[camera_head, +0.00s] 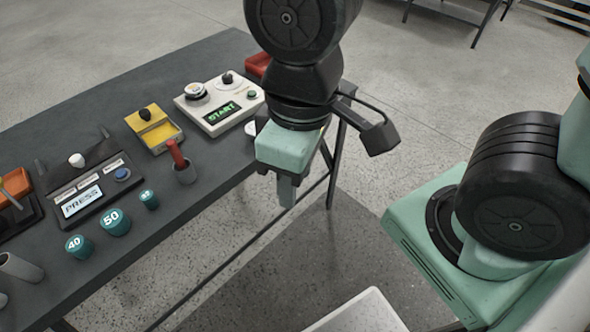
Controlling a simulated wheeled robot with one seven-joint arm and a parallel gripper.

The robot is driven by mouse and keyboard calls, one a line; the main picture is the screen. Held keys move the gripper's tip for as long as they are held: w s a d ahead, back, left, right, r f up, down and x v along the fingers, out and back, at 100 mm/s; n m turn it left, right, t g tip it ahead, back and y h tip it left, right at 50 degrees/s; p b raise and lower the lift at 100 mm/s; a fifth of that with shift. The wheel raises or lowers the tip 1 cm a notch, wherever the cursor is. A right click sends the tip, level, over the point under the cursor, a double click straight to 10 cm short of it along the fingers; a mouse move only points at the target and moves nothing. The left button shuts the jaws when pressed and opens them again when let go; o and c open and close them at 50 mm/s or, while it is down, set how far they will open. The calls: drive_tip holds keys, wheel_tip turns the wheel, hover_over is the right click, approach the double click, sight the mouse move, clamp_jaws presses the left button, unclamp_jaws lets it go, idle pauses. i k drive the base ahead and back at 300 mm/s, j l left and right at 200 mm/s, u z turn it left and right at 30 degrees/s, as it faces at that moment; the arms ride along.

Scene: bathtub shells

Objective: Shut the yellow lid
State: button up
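The yellow lid (146,120) with a black knob is on a small yellow box (172,139) on the dark table. It covers the far part of the box. The near part shows uncovered, with a paler inside. My gripper (287,192) hangs pointing down, to the right of the box and past the table's near edge, over the floor. It is well apart from the lid. Its fingers show from one side only, so I cannot tell whether they are open or shut. I see nothing held in it.
A white START panel (219,103) stands right of the box. A dark PRESS panel (86,188) is to the left. Several teal weights (115,222) sit near the table's front edge.

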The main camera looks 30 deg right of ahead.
sight(145, 118)
drive_tip(key=i+j, duration=0.15)
drive_tip(key=i, duration=0.3)
drive_tip(key=i+j, duration=0.1)
drive_tip(key=i, duration=0.35)
